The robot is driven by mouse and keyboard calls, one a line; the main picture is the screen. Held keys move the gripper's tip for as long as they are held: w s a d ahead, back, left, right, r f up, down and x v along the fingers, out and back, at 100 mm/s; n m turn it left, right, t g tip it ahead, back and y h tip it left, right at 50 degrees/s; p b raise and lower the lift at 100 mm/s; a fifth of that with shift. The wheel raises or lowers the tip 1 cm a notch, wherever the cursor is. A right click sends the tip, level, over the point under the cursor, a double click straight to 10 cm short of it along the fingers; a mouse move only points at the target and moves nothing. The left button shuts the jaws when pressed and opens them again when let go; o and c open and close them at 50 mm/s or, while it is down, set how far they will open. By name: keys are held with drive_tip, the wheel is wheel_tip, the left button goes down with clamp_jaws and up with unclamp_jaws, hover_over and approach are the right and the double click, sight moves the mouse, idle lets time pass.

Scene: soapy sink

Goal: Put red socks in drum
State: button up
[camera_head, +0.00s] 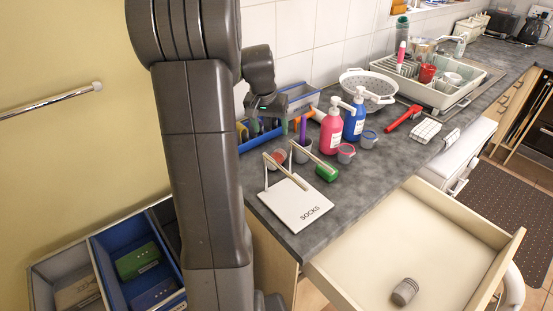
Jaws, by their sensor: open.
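My gripper (266,108) is at the left back of the counter, above a blue bin, partly hidden by my arm; it appears empty. A white board labelled SOCKS (297,204) lies at the counter's front left corner, with an upright rack frame at its back edge. I cannot clearly make out red socks. A small reddish round item (276,158) sits behind the board, but I cannot tell what it is. No drum is clearly recognisable. A white curved part (514,290) shows at the lower right edge, mostly cut off.
An open drawer (425,225) juts out, holding a small grey ribbed item (405,291). Pink (331,131) and blue (355,118) pump bottles, a green roll (327,172), a red-handled brush (402,118), a colander (368,88) and a dish rack (440,88) crowd the counter.

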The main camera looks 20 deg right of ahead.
drive_tip(key=m, duration=0.3)
drive_tip(key=p, duration=0.1)
approach(276, 155)
drive_tip(key=x, duration=0.5)
drive_tip(key=shift+w, duration=0.1)
drive_tip(key=shift+t, duration=0.3)
drive_tip(key=shift+p+x, duration=0.95)
drive_tip(key=shift+x, duration=1.65)
drive_tip(key=c, duration=1.2)
drive_tip(key=shift+o, duration=0.2)
